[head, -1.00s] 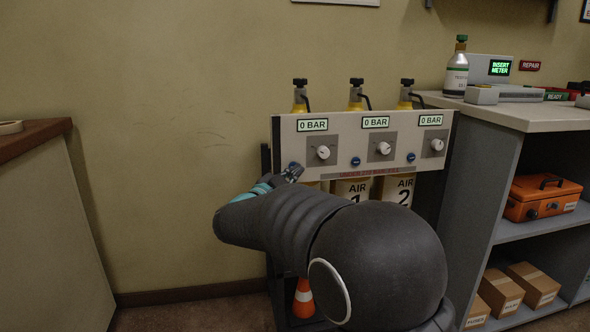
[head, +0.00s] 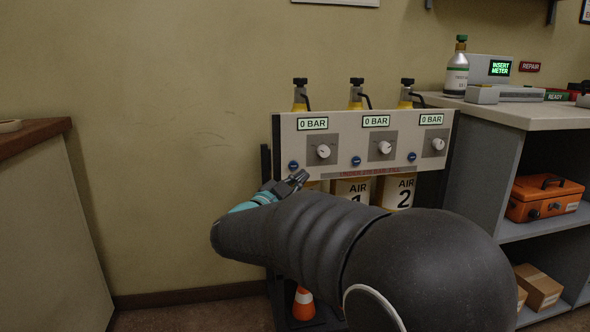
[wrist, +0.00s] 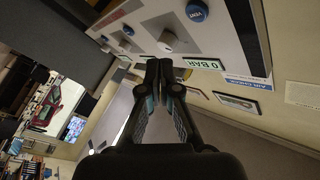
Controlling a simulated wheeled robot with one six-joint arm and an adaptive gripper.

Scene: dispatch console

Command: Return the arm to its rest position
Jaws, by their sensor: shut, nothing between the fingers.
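My gripper (head: 294,181) is at the lower left of the gauge panel (head: 345,165) in the head view, just below a blue button. In the wrist view its two fingers (wrist: 158,68) are together with nothing between them. The dark arm stretches across the lower middle of the head view and hides the lower part of the cylinder rack. In the wrist view the panel's face, with a blue button (wrist: 197,11) and a white knob (wrist: 168,40), lies above the fingertips. I cannot tell the exact gap between fingertips and panel.
Three displays on the panel read 0 BAR. Yellow cylinders (head: 397,190) stand behind and below it. A counter (head: 540,114) with a bottle (head: 456,70) and shelves is on the right, holding an orange case (head: 543,198). A cone (head: 303,303) stands below. The wall at left is clear.

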